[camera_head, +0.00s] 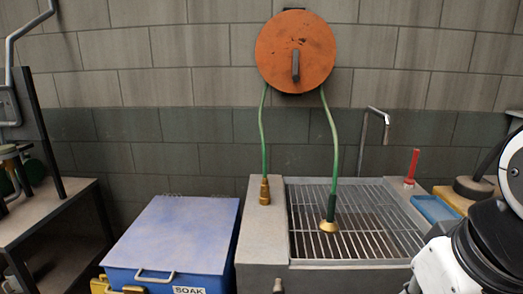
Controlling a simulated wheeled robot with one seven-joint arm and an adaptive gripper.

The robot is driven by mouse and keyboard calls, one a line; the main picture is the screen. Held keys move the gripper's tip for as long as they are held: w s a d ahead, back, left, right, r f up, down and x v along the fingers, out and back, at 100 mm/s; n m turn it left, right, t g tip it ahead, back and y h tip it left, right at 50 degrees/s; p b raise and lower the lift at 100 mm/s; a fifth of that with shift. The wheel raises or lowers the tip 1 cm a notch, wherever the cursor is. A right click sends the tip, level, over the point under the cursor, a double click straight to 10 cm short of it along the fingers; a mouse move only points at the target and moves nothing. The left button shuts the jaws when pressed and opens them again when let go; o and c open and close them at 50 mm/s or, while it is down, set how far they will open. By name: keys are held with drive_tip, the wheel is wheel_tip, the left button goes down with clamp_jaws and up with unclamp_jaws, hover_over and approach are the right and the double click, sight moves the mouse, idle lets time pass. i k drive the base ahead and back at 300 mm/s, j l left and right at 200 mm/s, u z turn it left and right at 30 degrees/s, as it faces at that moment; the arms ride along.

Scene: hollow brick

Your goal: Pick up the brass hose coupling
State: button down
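The brass hose coupling (264,191) hangs upright at the end of the left green hose (262,135). It is over the left stone ledge of the sink; I cannot tell whether it touches the ledge. A second green hose (333,135) ends in a dark sleeve and a flared brass nozzle (329,226) at the sink grate. Both hoses come down from the orange reel (295,51) on the wall. Part of my white and black arm shows at the lower right, away from the coupling. My gripper is not in view.
A metal grate (360,247) covers the sink. A blue bin (177,228) labelled SOAK and a shelf (62,213) are at left.

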sight(265, 190)
drive_tip(key=i+j+u, duration=0.1)
drive_tip(key=i+j, duration=0.2)
drive_tip(key=i+j+u, duration=0.1)
drive_tip(key=i+j, duration=0.2)
drive_tip(key=i, duration=0.25)
drive_tip(key=i+j+u, duration=0.1)
drive_tip(key=i+j, duration=0.15)
drive_tip(key=i, duration=0.2)
